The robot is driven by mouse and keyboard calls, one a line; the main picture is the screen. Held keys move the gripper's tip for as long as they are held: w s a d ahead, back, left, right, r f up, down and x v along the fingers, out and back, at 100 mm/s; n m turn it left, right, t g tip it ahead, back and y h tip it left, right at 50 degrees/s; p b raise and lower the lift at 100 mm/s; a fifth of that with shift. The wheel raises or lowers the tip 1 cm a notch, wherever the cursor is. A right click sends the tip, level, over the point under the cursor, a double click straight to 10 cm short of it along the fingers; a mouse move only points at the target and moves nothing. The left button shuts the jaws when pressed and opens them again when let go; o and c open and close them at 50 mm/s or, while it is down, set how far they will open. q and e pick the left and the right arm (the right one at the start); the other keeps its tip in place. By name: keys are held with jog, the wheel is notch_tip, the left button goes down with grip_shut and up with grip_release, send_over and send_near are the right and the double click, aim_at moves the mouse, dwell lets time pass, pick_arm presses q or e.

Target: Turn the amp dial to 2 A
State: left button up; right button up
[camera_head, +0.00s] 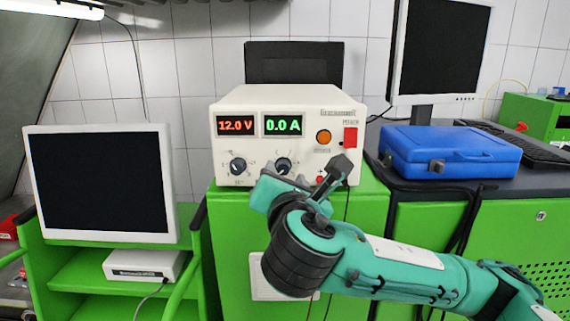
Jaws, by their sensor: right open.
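The white power supply (289,105) stands on a green cabinet in the middle of the view. Its left display (235,125) reads 12.0 V and its right display (283,125) reads 0.0 A. The voltage dial (238,167) sits below the left display. The amp dial (283,165) sits below the right display, its lower part hidden by my right gripper. My right gripper (305,172) is open in front of the panel's lower part, just below and right of the amp dial. I cannot tell whether it touches the dial. My left gripper is not in view.
An orange button (323,137) and a red switch (350,137) are on the panel's right. A blue case (449,151) lies on the dark bench at right. A monitor (101,183) stands at left. Green cabinet (235,235) fronts lie below.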

jog(key=shift+w+a, duration=0.1)
jog(key=shift+w, duration=0.8)
jog(key=shift+c, duration=0.2)
